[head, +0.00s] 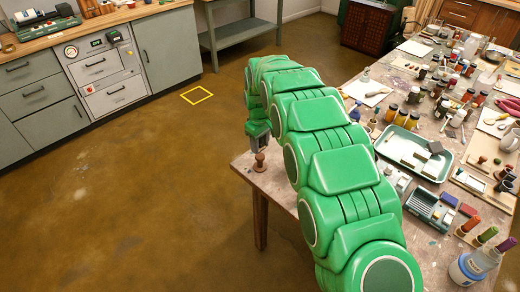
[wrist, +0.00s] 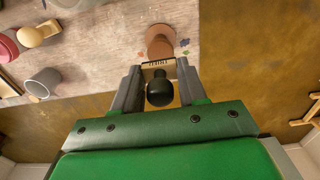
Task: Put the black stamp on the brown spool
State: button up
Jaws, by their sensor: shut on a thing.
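My gripper (wrist: 157,78) is shut on the black stamp (wrist: 159,93), with its fingers on either side of it. The stamp's round black knob faces the wrist camera, and a pale strip with dark marks shows at its far edge. The brown spool (wrist: 160,40) stands on the table just beyond the stamp in the wrist view. In the head view the spool (head: 259,163) stands near the table's left corner, with my gripper (head: 258,145) close above it. The stamp cannot be made out in the head view. Whether stamp and spool touch is unclear.
The worktable (head: 243,165) ends close to the spool, with open floor beyond. A grey cup (wrist: 43,83) and a wooden-handled thing (wrist: 36,35) stand to the left in the wrist view. Jars, a green-rimmed tray (head: 385,150) and tools crowd the table to the right.

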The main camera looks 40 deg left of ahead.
aim_at(260, 145)
jog(key=shift+f, duration=1.45)
jog(key=shift+f, duration=0.1)
jog(key=o, duration=1)
notch_tip(260, 145, up, 12)
jog(key=shift+r, duration=0.15)
jog(key=shift+d, duration=0.1)
